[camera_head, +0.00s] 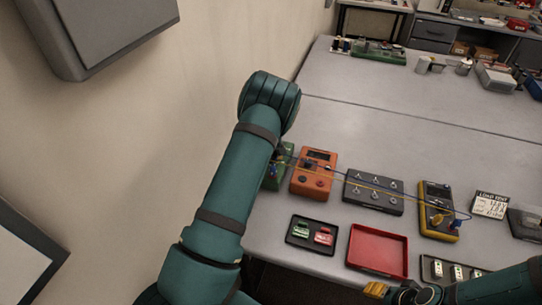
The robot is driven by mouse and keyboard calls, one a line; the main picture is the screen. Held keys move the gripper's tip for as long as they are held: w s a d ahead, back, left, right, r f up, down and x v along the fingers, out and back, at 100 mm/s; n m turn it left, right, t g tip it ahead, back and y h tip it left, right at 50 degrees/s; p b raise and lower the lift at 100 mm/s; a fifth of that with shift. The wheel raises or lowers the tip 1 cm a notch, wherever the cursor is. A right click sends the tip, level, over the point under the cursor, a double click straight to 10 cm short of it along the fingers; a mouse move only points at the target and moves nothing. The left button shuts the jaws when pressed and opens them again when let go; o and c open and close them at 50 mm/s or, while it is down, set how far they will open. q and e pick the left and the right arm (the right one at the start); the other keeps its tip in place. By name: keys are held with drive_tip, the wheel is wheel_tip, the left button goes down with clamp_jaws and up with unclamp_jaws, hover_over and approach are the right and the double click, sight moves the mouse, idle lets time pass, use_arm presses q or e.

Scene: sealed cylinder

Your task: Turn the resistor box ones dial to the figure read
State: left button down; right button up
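A dark grey box (373,193) with several round silver knobs or switches lies mid-table. An orange box (313,172) with a small display and knobs stands left of it. I cannot tell for certain which is the resistor box, and no dial figures are readable. A yellow meter (436,210) stands to the right, beside a white card (490,204) headed "LOAD TEST" with small figures, too small to read surely. My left arm rises over the table's left side; its gripper is hidden. My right gripper (378,290) is low at the front edge, apart from the boxes; its opening is unclear.
A green box (275,172) is partly behind my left arm. Blue and yellow leads stretch across the boxes to the meter. A black tray (312,234) holds a green and a red piece. A red tray (377,250) is empty. The table's back half is mostly clear.

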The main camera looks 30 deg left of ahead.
use_arm(q)
drive_tip(key=shift+m, duration=0.3)
drive_tip(key=c, duration=0.7)
unclamp_jaws()
drive_tip(key=shift+r, duration=0.1)
wheel_tip(320, 180, up, 12)
drive_tip(key=shift+f, duration=0.1)
